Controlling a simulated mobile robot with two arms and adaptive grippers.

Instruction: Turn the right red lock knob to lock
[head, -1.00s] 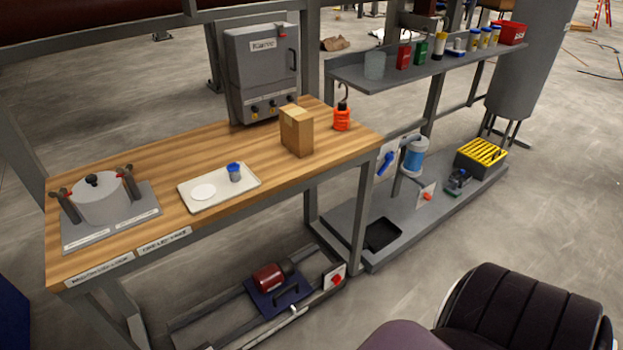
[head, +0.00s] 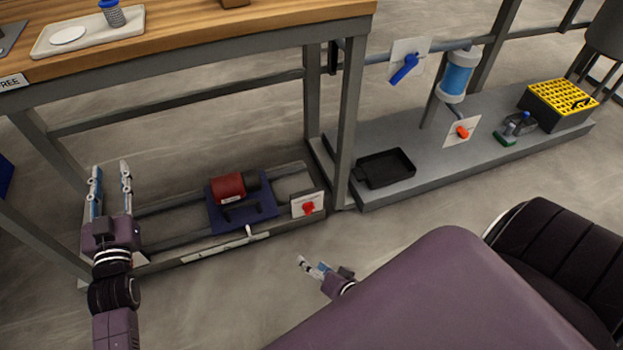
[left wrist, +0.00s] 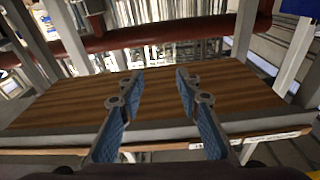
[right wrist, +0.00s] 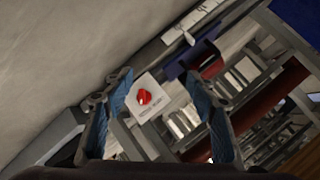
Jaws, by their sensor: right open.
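The red lock knob (head: 308,208) sits on a small white plate (head: 297,203) at the right end of the low rail frame under the bench. In the right wrist view the red knob (right wrist: 144,97) shows on its white plate, between my fingers in the picture but some way beyond them. My right gripper (head: 312,268) is open and empty, low in front of the knob and apart from it. My left gripper (head: 109,168) is open and empty at the left, in front of the bench. In the left wrist view its fingers (left wrist: 160,75) stand apart before the wooden bench top.
A red cylinder (head: 227,187) sits on a blue carriage (head: 243,212) left of the knob, with a white lever (head: 250,233) in front. A bench leg (head: 349,120) stands just behind right. A grey platform (head: 430,160) holds a black tray (head: 384,168). Floor before the knob is clear.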

